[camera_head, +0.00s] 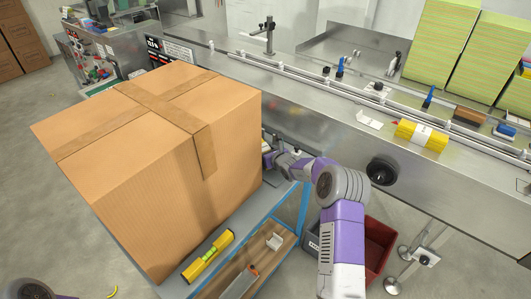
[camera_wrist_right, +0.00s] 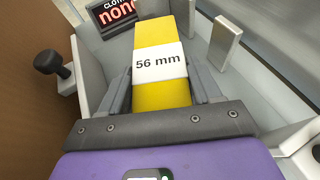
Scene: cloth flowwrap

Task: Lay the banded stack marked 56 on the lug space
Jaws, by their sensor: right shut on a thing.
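The banded stack marked 56 (camera_wrist_right: 161,92) is yellow with a white band reading "56 mm". It lies between the two fingers of my right gripper (camera_wrist_right: 160,76), which is shut on it. A pale metal channel with upright walls surrounds it in the right wrist view; an upright plate (camera_wrist_right: 225,43) stands to its right, and I cannot tell which part is the lug space. In the head view the right gripper (camera_head: 269,151) is partly hidden behind the carton, by the machine's near side, and the held stack is hard to make out. My left gripper is out of view.
A large brown carton (camera_head: 110,150) on a blue-framed cart blocks the left. Another yellow banded stack (camera_head: 408,130) lies on the steel machine deck (camera_head: 345,120). A black knob (camera_head: 382,170) sticks out below. A lit sign (camera_wrist_right: 113,12) stands beyond the channel. A red bin (camera_head: 378,240) is on the floor.

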